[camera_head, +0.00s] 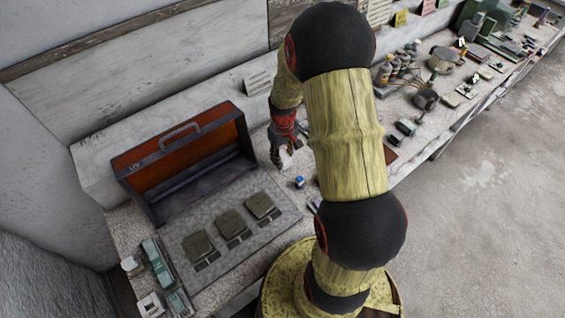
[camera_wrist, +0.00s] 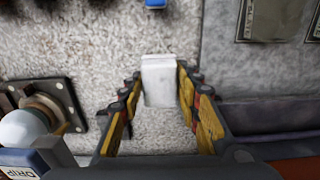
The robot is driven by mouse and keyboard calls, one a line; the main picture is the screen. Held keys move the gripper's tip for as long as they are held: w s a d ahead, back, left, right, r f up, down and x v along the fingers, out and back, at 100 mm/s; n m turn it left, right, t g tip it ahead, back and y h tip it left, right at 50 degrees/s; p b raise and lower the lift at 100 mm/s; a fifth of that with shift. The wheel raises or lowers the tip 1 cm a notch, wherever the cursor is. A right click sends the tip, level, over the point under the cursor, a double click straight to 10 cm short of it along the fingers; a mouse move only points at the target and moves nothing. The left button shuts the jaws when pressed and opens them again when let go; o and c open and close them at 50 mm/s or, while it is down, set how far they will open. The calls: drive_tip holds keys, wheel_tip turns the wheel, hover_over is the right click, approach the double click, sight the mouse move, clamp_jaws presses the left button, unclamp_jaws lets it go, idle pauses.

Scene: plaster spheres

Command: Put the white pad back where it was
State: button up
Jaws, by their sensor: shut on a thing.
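The white pad (camera_wrist: 159,84) is a small pale block between the two yellow-and-black fingers of my gripper (camera_wrist: 158,75) in the wrist view. The fingers are shut on its sides. The bench's speckled top lies behind it; I cannot tell how far below the pad is. In the head view my gripper (camera_head: 284,155) points down over the bench, right of the orange-lined UV box, with a small pale patch at its tip. My arm hides part of the bench behind it.
A grey mat (camera_head: 271,236) with three dark square pads lies before the open UV box (camera_head: 186,150). A small blue item (camera_head: 299,182) stands near my gripper. In the wrist view, a white bulb (camera_wrist: 24,130) on a dark square base is at left. Clutter lines the far bench.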

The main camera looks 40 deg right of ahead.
sight(283, 162)
drive_tip(key=shift+w+f, duration=0.2)
drive_tip(key=shift+f, duration=0.1)
drive_tip(key=shift+d+f+b, duration=0.1)
drive_tip(key=shift+f+b, duration=0.3)
drive_tip(key=shift+f, duration=1.05)
drive_tip(key=shift+f, duration=0.15)
drive_tip(key=o, duration=1.2)
